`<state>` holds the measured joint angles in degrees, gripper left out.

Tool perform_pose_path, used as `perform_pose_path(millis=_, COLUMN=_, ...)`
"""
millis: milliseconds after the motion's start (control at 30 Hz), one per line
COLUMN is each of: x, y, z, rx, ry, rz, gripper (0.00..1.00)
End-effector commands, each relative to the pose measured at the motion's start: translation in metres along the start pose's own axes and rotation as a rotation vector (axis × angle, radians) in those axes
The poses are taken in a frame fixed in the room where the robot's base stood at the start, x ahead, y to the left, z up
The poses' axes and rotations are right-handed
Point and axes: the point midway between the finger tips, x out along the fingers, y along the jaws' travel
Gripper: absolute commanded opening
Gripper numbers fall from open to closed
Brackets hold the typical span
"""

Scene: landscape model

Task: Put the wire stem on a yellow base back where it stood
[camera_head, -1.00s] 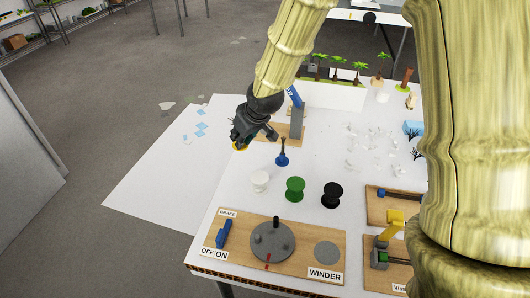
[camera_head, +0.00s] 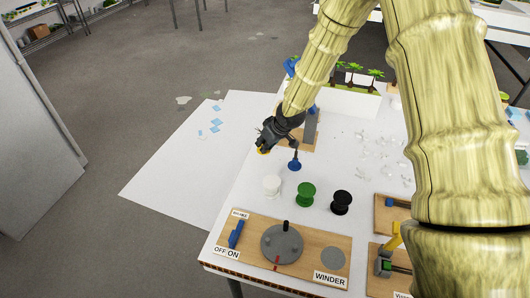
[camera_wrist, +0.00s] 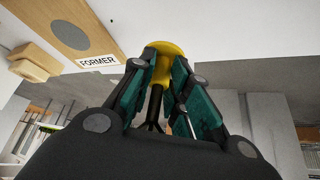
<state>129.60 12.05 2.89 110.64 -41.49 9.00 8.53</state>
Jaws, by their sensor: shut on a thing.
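The yellow base (camera_wrist: 166,49) shows between the fingers of my gripper (camera_wrist: 165,85) in the wrist view, with a dark stem (camera_wrist: 156,104) running back from it toward the palm. My gripper is shut on this wire stem. In the head view my gripper (camera_head: 268,144) is over the left part of the white table (camera_head: 232,187), and a small yellow edge of the base (camera_head: 263,151) shows at its tip. A similar stem on a blue base (camera_head: 294,164) stands on the table just right of my gripper. The gap between the yellow base and the table cannot be judged.
White (camera_head: 271,186), green (camera_head: 305,194) and black (camera_head: 341,202) spools stand in a row in front. The winder board (camera_head: 255,262) lies at the near edge. A wooden board labelled FORMER (camera_wrist: 97,41) shows in the wrist view. Bare table lies left of the spools.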

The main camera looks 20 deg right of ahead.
Motion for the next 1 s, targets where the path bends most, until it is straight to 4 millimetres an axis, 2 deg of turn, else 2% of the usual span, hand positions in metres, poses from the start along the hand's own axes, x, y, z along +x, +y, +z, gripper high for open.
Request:
perform_pose_path(millis=267, x=0.011, y=0.000, z=0.006, rx=0.000, ry=-0.001, rz=0.001, gripper=0.00)
perform_pose_path(millis=600, x=0.039, y=0.000, z=0.022, rx=0.000, ry=0.000, rz=0.000, gripper=0.00)
perform_pose_path(millis=1000, x=0.043, y=0.000, z=0.025, rx=0.001, ry=0.001, rz=0.000, gripper=0.00)
